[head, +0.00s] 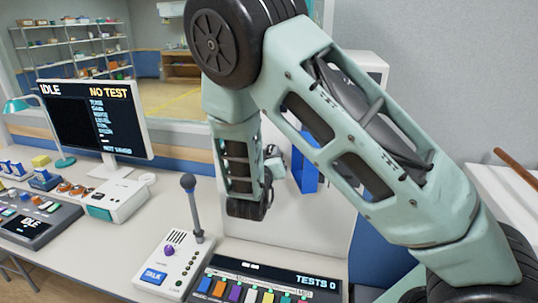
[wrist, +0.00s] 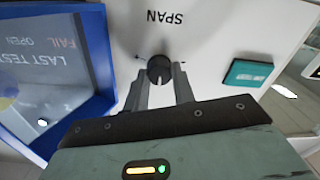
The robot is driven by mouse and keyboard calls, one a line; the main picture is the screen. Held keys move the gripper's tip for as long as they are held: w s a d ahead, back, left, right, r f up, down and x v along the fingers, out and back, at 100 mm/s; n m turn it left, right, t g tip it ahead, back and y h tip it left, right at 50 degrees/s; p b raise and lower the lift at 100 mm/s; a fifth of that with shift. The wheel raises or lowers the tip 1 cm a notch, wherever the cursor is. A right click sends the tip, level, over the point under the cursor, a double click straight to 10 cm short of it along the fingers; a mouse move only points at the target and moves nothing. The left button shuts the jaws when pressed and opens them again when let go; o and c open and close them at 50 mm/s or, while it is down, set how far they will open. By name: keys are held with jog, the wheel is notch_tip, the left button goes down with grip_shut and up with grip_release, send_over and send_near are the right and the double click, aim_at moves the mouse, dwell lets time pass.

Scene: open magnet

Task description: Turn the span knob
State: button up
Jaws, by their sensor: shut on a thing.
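The span knob (wrist: 155,63) is a dark round knob on a white panel (wrist: 205,35), below the printed word SPAN, which appears upside down in the wrist view. My gripper (wrist: 160,72) has its two grey fingers on either side of the knob and is shut on it. The fingers hide part of the knob's sides. In the head view my gripper (head: 273,165) is at the panel behind my arm, and the knob is hidden there.
A blue-framed screen (wrist: 98,105) reading LAST TEST, FAIL, OPEN stands close left of my fingers. A teal button (wrist: 250,73) is to the right. On the desk are a monitor (head: 95,120) reading IDLE, NO TEST, a microphone unit (head: 180,260) and a console (head: 270,280).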

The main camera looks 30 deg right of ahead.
jog(key=n+p, duration=0.1)
jog(key=n, duration=0.1)
jog(key=shift+r+n+p, duration=0.1)
jog(key=shift+n+p, duration=0.25)
jog(key=shift+n, duration=0.05)
jog(key=shift+n+p, duration=0.7)
jog(key=shift+n, duration=0.6)
jog(key=o, duration=1)
jog(key=shift+a, duration=0.1)
jog(key=b+v, duration=0.5)
jog(key=v, duration=1.2)
jog(key=shift+a, duration=0.2)
